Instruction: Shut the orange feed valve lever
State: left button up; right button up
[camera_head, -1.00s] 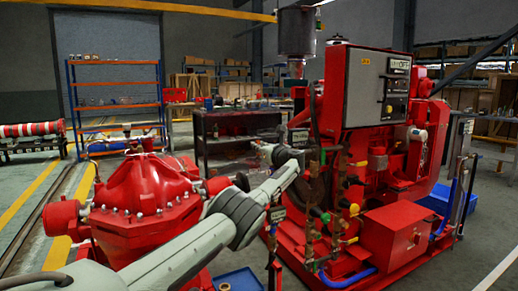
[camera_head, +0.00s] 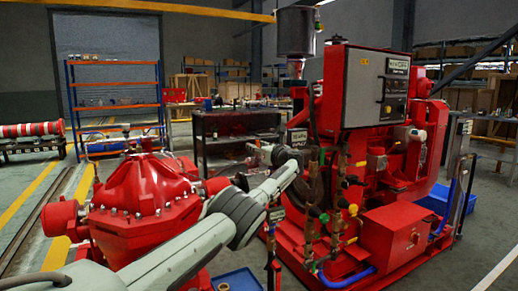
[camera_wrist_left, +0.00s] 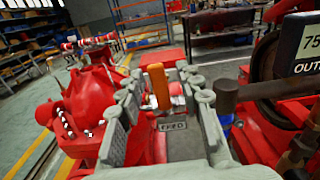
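The orange feed valve lever (camera_wrist_left: 158,88) stands up in the left wrist view, with a small plate of hard-to-read lettering (camera_wrist_left: 173,126) below it. My left gripper (camera_wrist_left: 163,76) has its two grey fingers spread, one on each side of the lever. I see gaps between lever and fingers, so it appears open, not clamped. In the head view my left gripper (camera_head: 258,152) is small at the end of my arm, beside the red engine set, and the lever cannot be made out there. My right gripper is in neither view.
A red pump casing (camera_head: 145,195) stands left of my arm. The red engine set with its grey control panel (camera_head: 377,88) stands on the right. In the wrist view a dark pipe (camera_wrist_left: 265,90) and a sign (camera_wrist_left: 302,45) are close on the right.

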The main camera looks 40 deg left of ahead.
pick_arm(q)
jog(key=v, duration=1.2)
